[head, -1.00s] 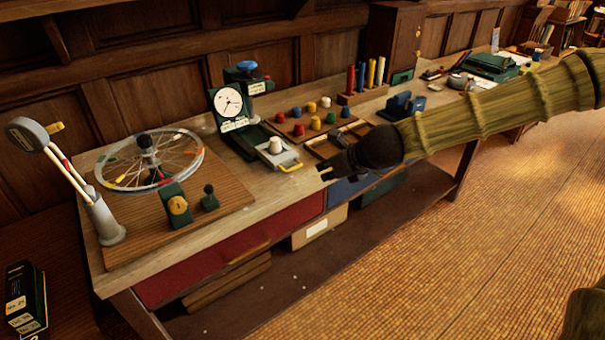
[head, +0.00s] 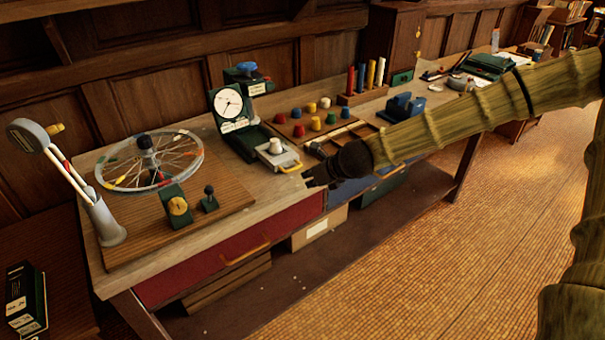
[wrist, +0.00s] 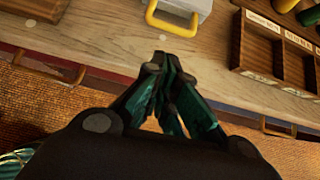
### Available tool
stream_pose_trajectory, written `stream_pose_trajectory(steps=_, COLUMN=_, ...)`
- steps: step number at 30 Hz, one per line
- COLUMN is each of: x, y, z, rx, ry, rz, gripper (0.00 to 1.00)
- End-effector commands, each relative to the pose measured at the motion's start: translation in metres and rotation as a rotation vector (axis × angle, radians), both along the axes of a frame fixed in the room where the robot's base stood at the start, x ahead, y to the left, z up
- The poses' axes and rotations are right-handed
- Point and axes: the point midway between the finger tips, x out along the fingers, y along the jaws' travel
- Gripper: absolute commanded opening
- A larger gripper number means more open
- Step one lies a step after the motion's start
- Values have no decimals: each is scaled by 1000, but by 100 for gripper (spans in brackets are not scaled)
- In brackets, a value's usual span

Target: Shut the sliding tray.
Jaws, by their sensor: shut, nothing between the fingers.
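The sliding tray (head: 266,159) is a pale grey tray with a yellow handle (head: 291,168). It sticks out from the green device with a white dial (head: 228,103), toward the bench's front edge. A white weight-like piece (head: 275,145) stands on it. In the wrist view the tray's front (wrist: 186,6) and its yellow handle (wrist: 172,26) show at the top. My gripper (head: 309,179) is shut and empty, just in front and to the right of the handle, over the bench's front edge. In the wrist view its fingertips (wrist: 160,62) are just below the handle, apart from it in the picture.
A wooden compartment box (wrist: 275,62) lies close to the right of my gripper. A board with coloured pegs (head: 297,130) is behind it. A spoked wheel (head: 150,160) on a wooden board is to the left. Drawers with yellow handles (head: 248,252) are below the bench top.

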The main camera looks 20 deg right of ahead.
Motion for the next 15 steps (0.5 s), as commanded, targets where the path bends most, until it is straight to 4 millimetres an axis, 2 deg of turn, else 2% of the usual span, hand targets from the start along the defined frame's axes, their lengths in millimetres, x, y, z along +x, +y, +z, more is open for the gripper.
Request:
stream_pose_trajectory(steps=6, x=23, y=8, z=-4, rx=-2, ry=0, rz=1, gripper=0)
stream_pose_trajectory(steps=15, x=36, y=14, z=-8, rx=0, ry=0, rz=0, gripper=0)
